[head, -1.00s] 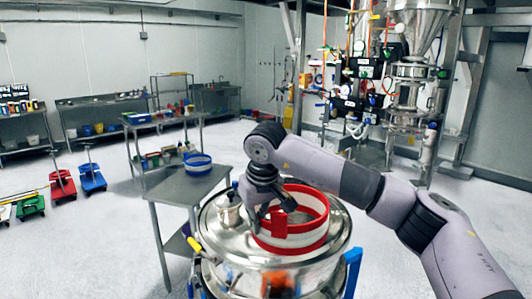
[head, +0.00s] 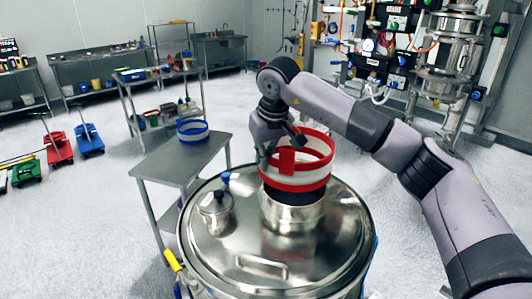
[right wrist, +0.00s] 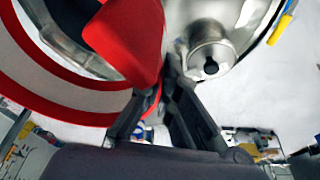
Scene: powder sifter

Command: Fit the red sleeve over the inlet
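The red sleeve (head: 312,174), a red-and-white ring with a red tab, is above the inlet (head: 292,214), a short steel collar on the round lid. A dark band shows between the sleeve's lower edge and the steel. I cannot tell whether the sleeve touches the rim. My right gripper (head: 282,147) is at the sleeve's near left side, shut on it by the tab. In the right wrist view, the fingers (right wrist: 168,75) meet at the edge of the sleeve's red tab (right wrist: 126,40); the exact contact is partly hidden. My left gripper is not in view.
The steel lid (head: 335,250) has a small capped port (head: 216,212) to the left and a handle in front. A steel side table (head: 160,165) holds a blue-and-white ring (head: 192,131). Red and blue carts stand at far left, with open floor between.

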